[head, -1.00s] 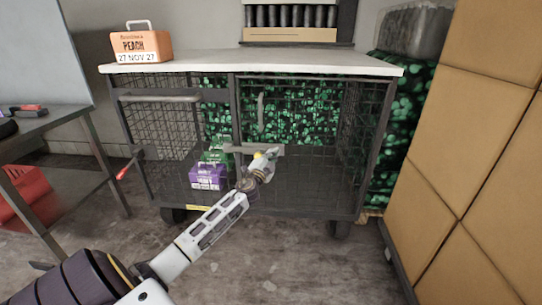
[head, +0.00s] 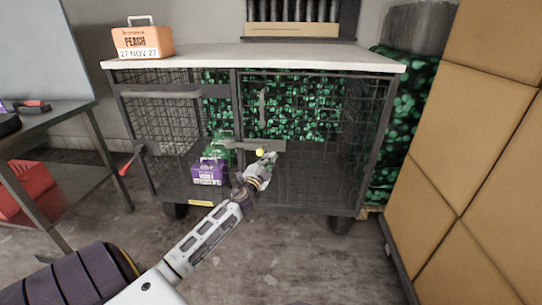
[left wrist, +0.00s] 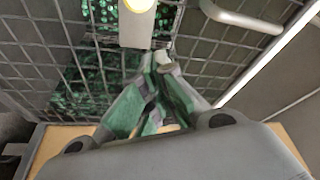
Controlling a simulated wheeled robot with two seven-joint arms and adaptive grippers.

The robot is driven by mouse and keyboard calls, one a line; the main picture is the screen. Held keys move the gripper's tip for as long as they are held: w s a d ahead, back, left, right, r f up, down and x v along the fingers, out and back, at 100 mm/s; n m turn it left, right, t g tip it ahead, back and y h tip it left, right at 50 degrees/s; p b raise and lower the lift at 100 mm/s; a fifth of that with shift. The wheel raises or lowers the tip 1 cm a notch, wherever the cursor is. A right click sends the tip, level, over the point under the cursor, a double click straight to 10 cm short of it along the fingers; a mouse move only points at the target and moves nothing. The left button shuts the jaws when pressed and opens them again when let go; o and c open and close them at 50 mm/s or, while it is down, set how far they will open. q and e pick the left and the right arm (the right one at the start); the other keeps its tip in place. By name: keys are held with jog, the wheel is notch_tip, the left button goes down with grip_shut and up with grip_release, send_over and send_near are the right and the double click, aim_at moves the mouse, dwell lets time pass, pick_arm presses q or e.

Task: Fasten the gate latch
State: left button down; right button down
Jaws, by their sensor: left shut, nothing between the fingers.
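The gate latch (head: 243,145) is a grey bar and plate across the front of the wire cage cart, with a yellow knob (head: 260,152). In the left wrist view the latch plate (left wrist: 137,30) hangs at the top with the yellow knob (left wrist: 140,3) lit at its upper end. My left gripper (head: 267,160) is shut and empty, just below and right of the knob. In the left wrist view its fingertips (left wrist: 160,62) meet just below the plate's lower end; I cannot tell whether they touch it. The wire gate (head: 290,165) stands upright in the cart front.
The cart's white top (head: 250,60) bears an orange peach box (head: 142,40). A purple box (head: 209,172) sits inside the cage. A metal table (head: 50,125) stands left, and tan stacked boxes (head: 480,150) close off the right. The floor in front is clear.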

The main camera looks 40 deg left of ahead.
pick_arm(q)
jog(key=shift+v, duration=2.05)
pick_arm(e)
jog(key=shift+s+d+r, duration=0.15)
jog(key=shift+s+r, duration=0.05)
jog(key=shift+r, duration=0.2)
